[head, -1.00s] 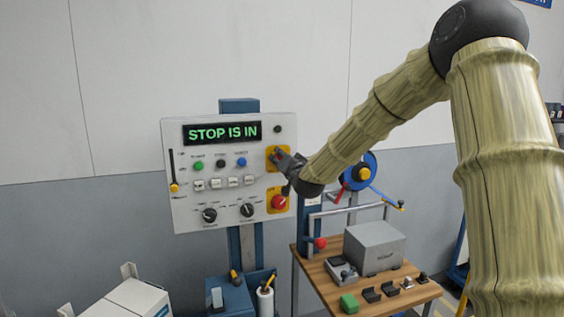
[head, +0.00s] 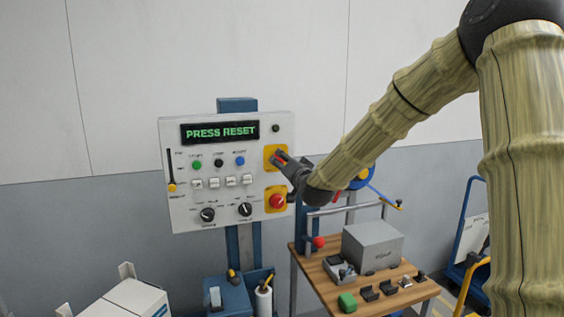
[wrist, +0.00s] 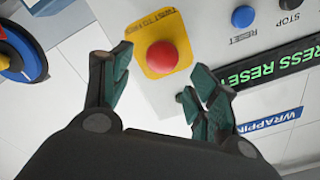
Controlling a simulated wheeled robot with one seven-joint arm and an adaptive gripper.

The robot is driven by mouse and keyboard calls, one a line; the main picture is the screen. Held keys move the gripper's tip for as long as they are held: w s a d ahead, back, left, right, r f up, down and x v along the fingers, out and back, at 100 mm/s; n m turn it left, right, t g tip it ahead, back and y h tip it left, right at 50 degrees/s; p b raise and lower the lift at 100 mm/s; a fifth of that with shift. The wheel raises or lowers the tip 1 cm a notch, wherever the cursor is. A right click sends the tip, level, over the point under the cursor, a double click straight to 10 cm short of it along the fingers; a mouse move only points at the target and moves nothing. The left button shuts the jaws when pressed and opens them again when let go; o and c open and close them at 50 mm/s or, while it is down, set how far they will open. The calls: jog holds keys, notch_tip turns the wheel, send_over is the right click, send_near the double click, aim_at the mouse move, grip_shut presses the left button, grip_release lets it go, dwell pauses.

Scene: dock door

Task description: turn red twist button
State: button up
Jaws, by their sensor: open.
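The red twist button (wrist: 162,57) is a round red knob on a yellow plate with a "twist to" label, seen in the wrist view. In the head view my gripper mostly covers it on the upper yellow plate (head: 268,153). My gripper (wrist: 160,82) is open, with its green-padded fingers apart on either side of the button's near side in the picture. I cannot tell whether they touch it. In the head view my gripper (head: 281,159) is at the panel's right edge. The panel display (head: 220,132) reads "PRESS RESET".
The control panel (head: 180,216) also carries a blue reset button (head: 240,160), a lower red button (head: 277,202), white buttons and black knobs. A wooden bench (head: 329,288) with a grey box (head: 372,244) stands below right. A blue reel (wrist: 22,50) is beside the panel.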

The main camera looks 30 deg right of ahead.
jog(key=v, duration=0.6)
jog(key=shift+s, duration=0.1)
dwell(0.4)
